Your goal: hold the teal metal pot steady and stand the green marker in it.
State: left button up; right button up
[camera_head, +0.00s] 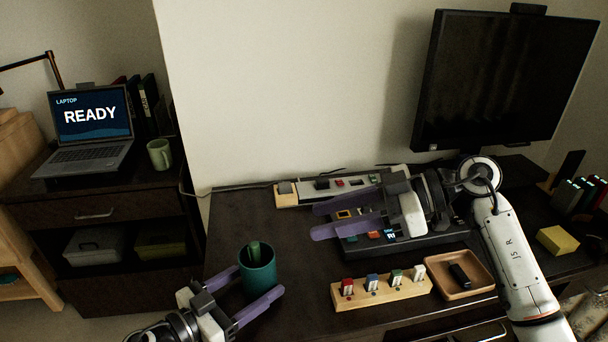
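The teal metal pot (262,281) stands upright near the front left of the dark desk. The green marker (255,251) is inside it, its upper end showing above the rim and roughly upright; its lower part is hidden by the pot. My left gripper (260,279) comes in from the lower left, with its purple fingers on either side of the pot, appearing closed against it. My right gripper (313,221) is open and empty, above the desk to the right of and behind the pot, with a gap between its purple fingers.
A wooden block rack with several coloured pieces (384,292) and a brown tray (459,289) holding a black item lie to the right. A power strip (288,197) lies at the back. A yellow block (557,240) and a monitor (505,80) are further right. A laptop (90,125) stands on the left cabinet.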

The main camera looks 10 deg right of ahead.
pick_arm(q)
jog(key=shift+o, duration=0.9)
